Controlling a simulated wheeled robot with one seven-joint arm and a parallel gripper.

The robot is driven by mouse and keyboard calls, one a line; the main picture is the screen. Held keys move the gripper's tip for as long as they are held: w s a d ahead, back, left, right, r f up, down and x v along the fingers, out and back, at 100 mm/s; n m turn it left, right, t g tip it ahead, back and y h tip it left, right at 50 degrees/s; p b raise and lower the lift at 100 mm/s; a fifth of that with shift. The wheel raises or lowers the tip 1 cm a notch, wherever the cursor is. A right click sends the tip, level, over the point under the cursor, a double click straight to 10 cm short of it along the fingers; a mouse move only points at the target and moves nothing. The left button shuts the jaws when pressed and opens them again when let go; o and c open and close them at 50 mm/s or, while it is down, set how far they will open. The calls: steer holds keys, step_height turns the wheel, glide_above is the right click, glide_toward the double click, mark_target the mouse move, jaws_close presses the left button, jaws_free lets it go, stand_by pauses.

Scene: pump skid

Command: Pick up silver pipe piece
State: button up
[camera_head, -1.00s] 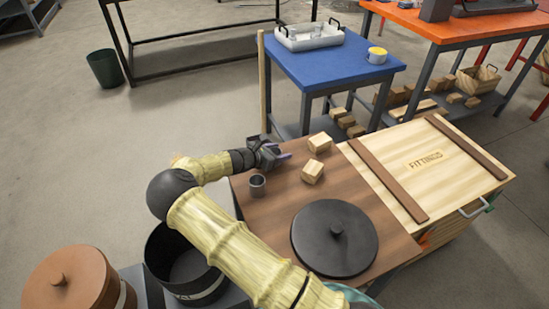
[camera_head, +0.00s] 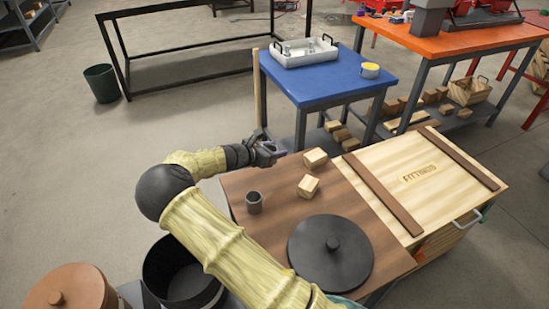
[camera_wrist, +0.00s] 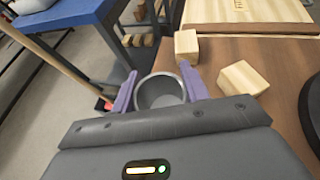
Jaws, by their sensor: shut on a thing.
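The silver pipe piece (camera_wrist: 160,92) is between the two purple fingers of my gripper (camera_wrist: 157,90) in the wrist view. Its round open end faces the camera, and the fingers press on its left and right sides. In the head view my gripper (camera_head: 272,152) is at the far left edge of the brown tabletop (camera_head: 250,235), seemingly above it. The pipe piece is mostly hidden there by the gripper. A second, darker grey pipe-like cup (camera_head: 254,203) stands on the tabletop nearer my arm.
Two wooden blocks (camera_head: 315,158) (camera_head: 308,186) and a black round lid (camera_head: 331,252) lie on the tabletop. A wooden fittings crate (camera_head: 425,180) adjoins it on the right. A blue table (camera_head: 330,85) with a white tray (camera_head: 300,53) stands behind. Floor on the left is open.

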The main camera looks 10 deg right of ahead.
steer(key=shift+r, duration=0.65)
steer(key=shift+r, duration=0.1)
